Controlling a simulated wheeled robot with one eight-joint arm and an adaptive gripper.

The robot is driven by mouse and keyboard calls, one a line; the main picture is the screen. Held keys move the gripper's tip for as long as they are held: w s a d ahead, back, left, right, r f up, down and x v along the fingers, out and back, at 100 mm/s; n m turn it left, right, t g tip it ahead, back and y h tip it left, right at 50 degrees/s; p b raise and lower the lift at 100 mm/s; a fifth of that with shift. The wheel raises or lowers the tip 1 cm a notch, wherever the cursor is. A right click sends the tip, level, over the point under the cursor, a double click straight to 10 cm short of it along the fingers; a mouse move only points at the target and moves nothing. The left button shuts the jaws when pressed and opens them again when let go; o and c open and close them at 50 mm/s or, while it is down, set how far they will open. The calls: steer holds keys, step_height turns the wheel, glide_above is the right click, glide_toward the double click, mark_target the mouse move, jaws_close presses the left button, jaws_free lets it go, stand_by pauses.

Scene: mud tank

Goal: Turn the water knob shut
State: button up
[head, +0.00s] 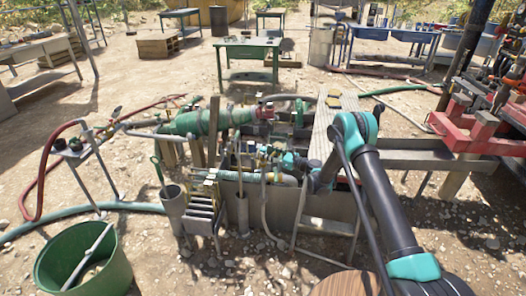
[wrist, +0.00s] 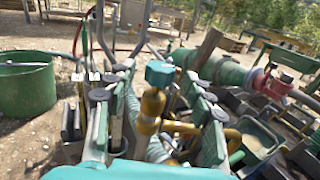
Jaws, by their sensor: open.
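The water knob (wrist: 160,73) is a teal cap on top of an upright brass valve (wrist: 151,103) with brass pipe running off to the right in the wrist view. My gripper (wrist: 157,88) is open, with one finger on the left and one on the right of the valve. The knob shows between the fingers, with visible gaps on both sides. I cannot tell its exact depth relative to the fingertips. In the head view my gripper (head: 271,155) reaches left over the tank's pipework. The knob is too small to make out clearly there.
A large green pipe (head: 205,122) with a red fitting (head: 265,110) runs behind the valve. The metal tank wall (head: 325,208) is below my arm. A green bucket (head: 84,258) stands at the front left. A wooden plank (head: 322,125) lies behind my arm.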

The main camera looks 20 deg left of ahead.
mark_target(263, 148)
steer(key=shift+x, duration=1.7)
steer(key=c, duration=1.2)
steer(key=shift+m+t, duration=0.4)
steer(key=shift+t, duration=0.2)
steer(key=m+t+h, duration=0.2)
steer(key=m+t, duration=0.1)
steer(key=t, duration=0.1)
steer(key=shift+s+a, duration=0.1)
steer(key=shift+s, duration=0.05)
steer(key=m+t+h, duration=0.5)
steer(key=t+h, duration=0.1)
steer(key=m+t+h, duration=0.1)
steer(key=m+h, duration=0.1)
steer(key=h, duration=0.1)
steer(key=m+t+h, duration=0.1)
steer(key=m+h, duration=0.2)
steer(key=shift+t+h, duration=0.4)
steer(key=m+h, duration=0.4)
steer(key=h, duration=0.2)
steer(key=shift+d+h, duration=0.2)
steer(key=shift+h, duration=0.2)
